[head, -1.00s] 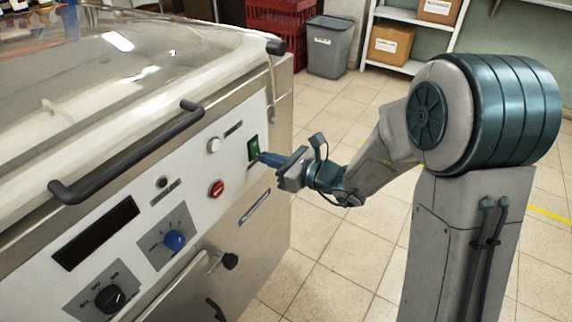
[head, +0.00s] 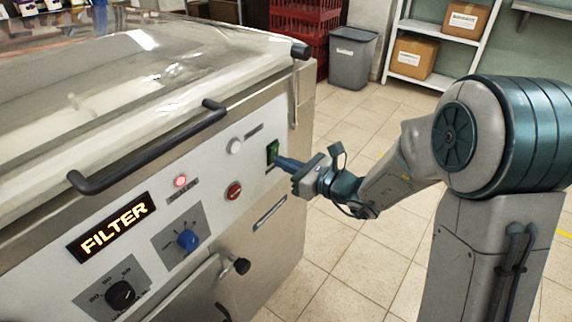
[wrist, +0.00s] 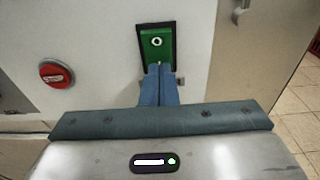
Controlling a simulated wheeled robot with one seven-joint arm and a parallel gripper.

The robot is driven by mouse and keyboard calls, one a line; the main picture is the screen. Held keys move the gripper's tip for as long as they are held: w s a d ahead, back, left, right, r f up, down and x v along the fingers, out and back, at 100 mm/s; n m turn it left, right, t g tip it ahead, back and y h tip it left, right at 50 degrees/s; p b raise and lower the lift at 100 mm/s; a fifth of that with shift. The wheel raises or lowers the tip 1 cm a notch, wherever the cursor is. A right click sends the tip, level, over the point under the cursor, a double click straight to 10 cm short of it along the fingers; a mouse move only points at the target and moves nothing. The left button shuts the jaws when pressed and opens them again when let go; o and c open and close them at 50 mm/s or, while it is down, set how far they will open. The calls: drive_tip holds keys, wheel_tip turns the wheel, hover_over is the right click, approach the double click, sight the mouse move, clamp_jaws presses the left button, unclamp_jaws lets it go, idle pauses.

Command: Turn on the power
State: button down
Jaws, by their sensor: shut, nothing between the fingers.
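The green power switch (head: 272,150) sits on the white front panel of the machine, near its right end. It also shows in the wrist view (wrist: 157,44), with a white ring mark on its upper part. My gripper (head: 279,162) is shut and empty, its blue fingertips at the lower part of the switch; they hide that part, and I cannot tell whether they still press on it. The display (head: 111,228) is lit and reads FILTER. A small indicator lamp (head: 181,181) glows red.
A red button (head: 233,190) and a white button (head: 235,146) are left of the switch. A blue knob (head: 188,240) and a black knob (head: 120,295) sit lower left. A dark handle bar (head: 150,147) sticks out above the panel. The tiled floor to the right is open.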

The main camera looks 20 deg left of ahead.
drive_tip(key=f+v, duration=0.3)
drive_tip(key=v, duration=1)
drive_tip(key=shift+s+d, duration=0.15)
drive_tip(key=shift+d, duration=0.15)
drive_tip(key=s+d+r+n+g+h+p, duration=0.3)
drive_tip(key=s+r+n+g+h+p, duration=0.4)
drive_tip(key=s+r+n+p, duration=0.5)
drive_tip(key=s+d+r+n+t+h+p, duration=0.2)
drive_tip(key=d+r+n+t+h+p, duration=0.1)
drive_tip(key=d+r+n+h+p, duration=0.4)
drive_tip(key=d+r+n+h, duration=0.1)
drive_tip(key=d+r+n, duration=0.2)
drive_tip(key=d, duration=0.4)
drive_tip(key=shift+s+r+h+p, duration=0.15)
drive_tip(key=shift+r+h+p, duration=0.05)
drive_tip(key=shift+h+p, duration=0.2)
drive_tip(key=shift+d, duration=0.15)
